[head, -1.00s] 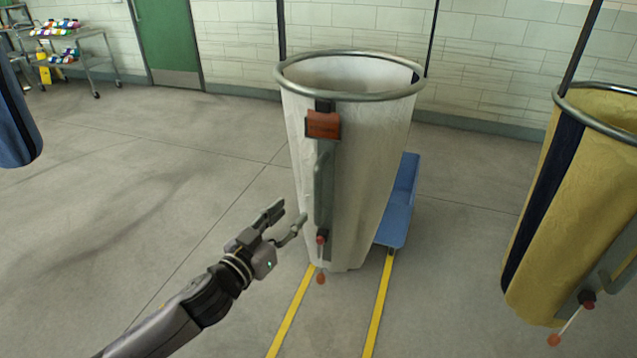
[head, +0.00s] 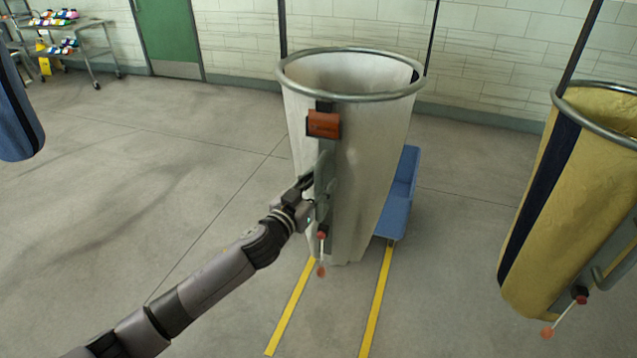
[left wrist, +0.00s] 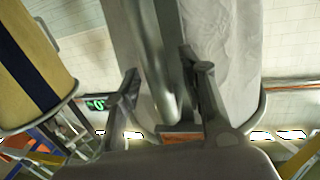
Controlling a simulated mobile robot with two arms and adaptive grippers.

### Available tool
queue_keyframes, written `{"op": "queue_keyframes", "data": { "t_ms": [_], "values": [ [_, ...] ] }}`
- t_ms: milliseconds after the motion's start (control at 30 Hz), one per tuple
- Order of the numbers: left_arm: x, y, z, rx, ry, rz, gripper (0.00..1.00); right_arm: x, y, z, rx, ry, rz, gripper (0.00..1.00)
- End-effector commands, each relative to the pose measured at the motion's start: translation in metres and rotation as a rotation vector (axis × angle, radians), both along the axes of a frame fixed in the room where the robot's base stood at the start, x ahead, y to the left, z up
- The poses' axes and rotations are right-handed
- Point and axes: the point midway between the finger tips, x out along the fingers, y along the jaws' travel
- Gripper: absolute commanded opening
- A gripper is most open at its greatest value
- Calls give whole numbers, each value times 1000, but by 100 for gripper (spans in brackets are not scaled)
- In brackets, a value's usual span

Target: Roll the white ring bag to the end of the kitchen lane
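The white ring bag (head: 352,150) hangs upright from a metal ring (head: 350,97) in the middle of the head view. Its front has a dark strip with an orange-brown tag (head: 323,124), a grey bar handle (head: 325,178) and a red-knobbed pull (head: 321,237) below. My left gripper (head: 308,186) is at the handle, from the left. In the left wrist view, its two fingers (left wrist: 160,66) are spread, with the handle (left wrist: 148,55) between them and a gap showing. Contact cannot be told. My right gripper is not in view.
Two yellow floor lines (head: 376,300) run under the white bag. A blue cart (head: 399,195) stands behind it to the right. A yellow bag (head: 570,200) hangs at right, a blue one (head: 15,115) at far left. A shelf trolley (head: 75,45) stands back left. Floor at left is clear.

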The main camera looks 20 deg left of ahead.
Motion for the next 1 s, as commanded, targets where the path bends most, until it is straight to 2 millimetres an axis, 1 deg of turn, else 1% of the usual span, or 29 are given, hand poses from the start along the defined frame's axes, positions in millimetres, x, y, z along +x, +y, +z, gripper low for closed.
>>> {"op": "queue_keyframes", "data": {
  "t_ms": [100,667,1000],
  "values": [
    [0,0,0,0,0,0,38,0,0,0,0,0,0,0],
    [0,0,0,0,0,1,1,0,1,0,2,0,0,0],
    [0,0,0,0,0,1,0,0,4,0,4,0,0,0]
  ]
}}
